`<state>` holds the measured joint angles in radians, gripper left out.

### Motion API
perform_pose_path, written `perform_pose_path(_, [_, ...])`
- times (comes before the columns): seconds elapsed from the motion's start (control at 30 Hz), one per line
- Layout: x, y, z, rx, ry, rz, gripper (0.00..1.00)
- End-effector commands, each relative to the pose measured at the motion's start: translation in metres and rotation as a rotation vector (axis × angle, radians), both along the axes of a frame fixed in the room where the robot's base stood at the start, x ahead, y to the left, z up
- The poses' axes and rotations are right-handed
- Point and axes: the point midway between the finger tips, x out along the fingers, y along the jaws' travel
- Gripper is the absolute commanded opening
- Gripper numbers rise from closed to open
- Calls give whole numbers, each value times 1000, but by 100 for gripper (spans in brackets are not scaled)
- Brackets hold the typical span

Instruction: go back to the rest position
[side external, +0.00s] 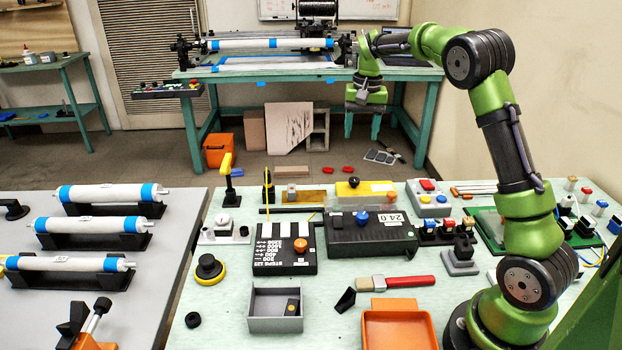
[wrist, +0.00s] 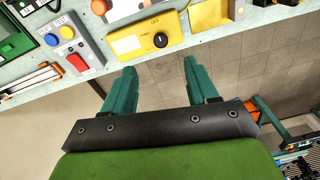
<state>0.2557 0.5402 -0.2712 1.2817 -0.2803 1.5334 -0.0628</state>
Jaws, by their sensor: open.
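My gripper (side external: 362,128) is raised at the far end of my green arm, in front of the teal bench at the back, clear of the near table. In the wrist view its two teal fingers (wrist: 158,80) are spread apart with nothing between them. Past the fingertips lie the near table's edge and the grey tiled floor. A yellow box with a black knob (wrist: 160,40) shows just beyond the fingertips in the wrist view; it sits at the table's far edge in the side view (side external: 364,190).
The near table (side external: 225,325) holds a black box with a blue knob (side external: 372,235), a grey tray (side external: 276,322), an orange tray (side external: 400,340) and a red-handled brush (side external: 395,283). White rollers (side external: 108,194) lie on cradles at left. The air around my gripper looks free.

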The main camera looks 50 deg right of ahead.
Motion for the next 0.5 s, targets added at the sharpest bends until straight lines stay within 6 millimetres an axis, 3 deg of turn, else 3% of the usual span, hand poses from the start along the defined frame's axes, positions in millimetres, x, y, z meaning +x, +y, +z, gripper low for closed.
perform_pose_path(0.23, [-53, 85, 32, 30, -180, 163, 58])
perform_pose_path(0.5, [-132, 172, 45, 26, -373, 348, 58])
